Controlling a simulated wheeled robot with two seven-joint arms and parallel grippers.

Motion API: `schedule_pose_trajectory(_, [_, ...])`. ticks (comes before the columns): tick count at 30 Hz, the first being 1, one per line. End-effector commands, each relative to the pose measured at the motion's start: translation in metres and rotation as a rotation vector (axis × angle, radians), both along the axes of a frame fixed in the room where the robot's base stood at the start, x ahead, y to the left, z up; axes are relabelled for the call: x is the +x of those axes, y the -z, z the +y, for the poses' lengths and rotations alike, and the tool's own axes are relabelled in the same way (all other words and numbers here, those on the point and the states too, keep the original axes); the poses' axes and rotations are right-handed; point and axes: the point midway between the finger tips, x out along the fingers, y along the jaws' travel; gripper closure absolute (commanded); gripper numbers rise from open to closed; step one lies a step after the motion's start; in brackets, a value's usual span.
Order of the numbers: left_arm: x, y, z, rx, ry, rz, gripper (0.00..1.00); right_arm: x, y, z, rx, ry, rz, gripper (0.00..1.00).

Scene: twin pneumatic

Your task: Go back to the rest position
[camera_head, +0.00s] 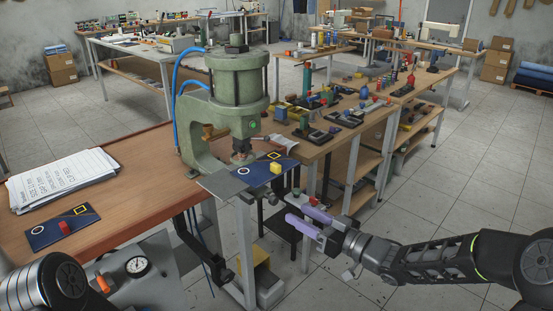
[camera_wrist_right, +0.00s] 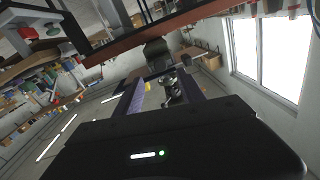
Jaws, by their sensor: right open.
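My right gripper (camera_head: 290,207) reaches in from the right, its two purple fingers spread with nothing between them. In the right wrist view the same fingers (camera_wrist_right: 163,88) stand apart and empty.
The wooden bench (camera_head: 140,205) holds a stack of papers (camera_head: 65,178). A pressure gauge (camera_head: 137,266) is at the lower left. Behind my right gripper stands a cluttered table (camera_head: 345,130) with shelves. The tiled floor (camera_head: 470,180) at the right is clear.

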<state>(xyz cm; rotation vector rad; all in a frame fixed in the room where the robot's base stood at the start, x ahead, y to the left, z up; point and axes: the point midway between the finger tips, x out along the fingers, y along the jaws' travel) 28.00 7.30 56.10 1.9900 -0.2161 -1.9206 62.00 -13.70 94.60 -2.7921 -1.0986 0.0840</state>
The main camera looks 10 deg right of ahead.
Motion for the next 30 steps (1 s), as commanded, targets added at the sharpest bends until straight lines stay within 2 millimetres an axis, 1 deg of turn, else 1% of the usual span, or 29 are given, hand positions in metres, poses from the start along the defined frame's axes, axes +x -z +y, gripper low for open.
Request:
schedule_pose_trajectory(2, [0.000, 0.000, 0.000, 0.000, 0.000, 0.000, 0.64, 0.002, 0.004, -0.002, -0.028, 0.014, -0.005, 0.53])
schedule_pose_trajectory(5, [0.000, 0.000, 0.000, 0.000, 0.000, 0.000, 0.64, 0.010, 0.020, -0.015, -0.053, 0.092, 0.039, 0.53])
schedule_pose_trajectory(7, [0.000, 0.000, 0.000, 0.000, 0.000, 0.000, 0.64, 0.011, 0.047, -0.029, -0.060, 0.173, 0.120, 0.53])
schedule_pose_trajectory(8, [0.000, 0.000, 0.000, 0.000, 0.000, 0.000, 0.64, 0.009, 0.063, -0.032, -0.059, 0.204, 0.169, 0.53])
schedule_pose_trajectory(9, [0.000, -0.001, 0.000, 0.000, 0.000, 0.000, 0.64, 0.005, 0.086, -0.035, -0.060, 0.242, 0.240, 0.53])
schedule_pose_trajectory(11, [0.000, -0.001, 0.000, 0.000, 0.000, 0.000, 0.64, -0.008, 0.126, -0.036, -0.063, 0.294, 0.363, 0.53])
schedule_pose_trajectory(12, [0.000, -0.002, 0.000, 0.000, 0.000, 0.000, 0.64, -0.021, 0.154, -0.032, -0.065, 0.318, 0.453, 0.53])
schedule_pose_trajectory(14, [0.000, -0.003, 0.000, 0.000, 0.000, 0.000, 0.64, -0.046, 0.196, -0.026, -0.072, 0.350, 0.595, 0.53])
schedule_pose_trajectory(15, [0.000, -0.004, 0.000, 0.000, 0.000, 0.001, 0.64, -0.066, 0.222, -0.019, -0.079, 0.363, 0.689, 0.53])
schedule_pose_trajectory(17, [0.000, -0.005, 0.000, 0.000, 0.000, 0.001, 0.64, -0.100, 0.258, -0.008, -0.093, 0.376, 0.829, 0.53])
schedule_pose_trajectory(18, [0.000, -0.006, 0.000, 0.000, 0.000, 0.001, 0.64, -0.125, 0.279, -0.001, -0.104, 0.380, 0.920, 0.53])
schedule_pose_trajectory(20, [0.000, -0.007, 0.000, 0.000, 0.000, 0.001, 0.64, -0.165, 0.307, 0.011, -0.123, 0.383, 1.052, 0.53])
schedule_pose_trajectory(21, [0.000, -0.008, 0.000, 0.000, 0.000, 0.001, 0.64, -0.192, 0.322, 0.019, -0.137, 0.383, 1.137, 0.53])
schedule_pose_trajectory(23, [0.000, -0.009, 0.000, 0.000, 0.000, 0.001, 0.64, -0.232, 0.341, 0.029, -0.160, 0.381, 1.253, 0.53])
schedule_pose_trajectory(24, [0.000, -0.009, 0.000, 0.000, 0.000, 0.001, 0.64, -0.255, 0.349, 0.034, -0.174, 0.380, 1.318, 0.53])
schedule_pose_trajectory(27, [0.000, -0.011, 0.000, 0.000, 0.000, 0.001, 0.64, -0.305, 0.364, 0.046, -0.211, 0.377, 1.444, 0.53])
schedule_pose_trajectory(30, [0.000, -0.012, 0.000, 0.000, 0.000, 0.001, 0.64, -0.334, 0.371, 0.054, -0.253, 0.350, 1.495, 0.53])
